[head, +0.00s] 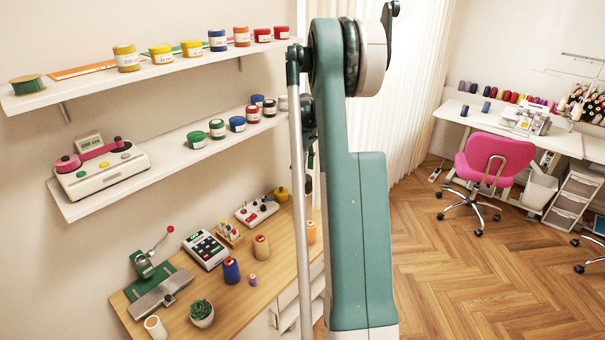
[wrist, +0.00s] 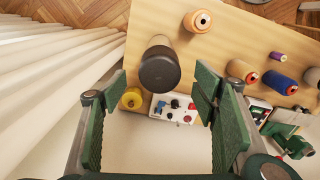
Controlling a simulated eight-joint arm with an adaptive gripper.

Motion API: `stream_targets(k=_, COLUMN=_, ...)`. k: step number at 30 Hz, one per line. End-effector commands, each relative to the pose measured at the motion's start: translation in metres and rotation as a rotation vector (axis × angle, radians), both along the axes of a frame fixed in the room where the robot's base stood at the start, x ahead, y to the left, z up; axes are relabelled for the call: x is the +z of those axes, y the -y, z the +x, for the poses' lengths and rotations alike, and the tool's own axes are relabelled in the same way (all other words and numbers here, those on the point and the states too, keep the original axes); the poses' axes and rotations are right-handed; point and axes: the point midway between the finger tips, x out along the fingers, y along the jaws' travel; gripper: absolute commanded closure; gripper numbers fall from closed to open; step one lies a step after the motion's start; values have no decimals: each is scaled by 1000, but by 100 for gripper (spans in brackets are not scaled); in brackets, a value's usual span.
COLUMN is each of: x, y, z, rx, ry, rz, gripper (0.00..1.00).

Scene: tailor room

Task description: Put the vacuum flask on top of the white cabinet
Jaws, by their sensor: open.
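The vacuum flask appears to be the upright cylinder with a dark round top (wrist: 158,70) in the wrist view, standing on the wooden worktop (wrist: 235,50). My gripper (wrist: 160,90) is open and empty, with its green-padded fingers on either side of the view. The flask lies between and beyond the fingertips, with no contact visible. In the head view my arm hides most of the flask's area and my gripper. White drawer fronts (head: 287,300) show below the worktop; I cannot tell whether this unit is the white cabinet.
Near the flask are a yellow jar (wrist: 131,98), a white device with knobs (wrist: 173,108) and an orange thread spool (wrist: 197,21). Wall shelves (head: 190,145) with jars hang above the worktop. White curtain folds (wrist: 50,60) are close on the left. Open floor (head: 450,270) lies right.

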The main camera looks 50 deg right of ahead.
Motion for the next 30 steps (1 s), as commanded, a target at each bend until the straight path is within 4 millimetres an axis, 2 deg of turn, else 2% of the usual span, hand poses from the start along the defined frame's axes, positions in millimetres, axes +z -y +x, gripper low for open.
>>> stream_targets(k=8, x=1, y=-1, z=0, rx=0, ry=1, rz=-1, gripper=40)
stream_targets(k=14, x=12, y=-16, z=4, rx=-3, ry=9, rz=-8, gripper=40)
stream_targets(k=30, x=79, y=-117, z=17, rx=-30, ry=72, rz=-53, gripper=40)
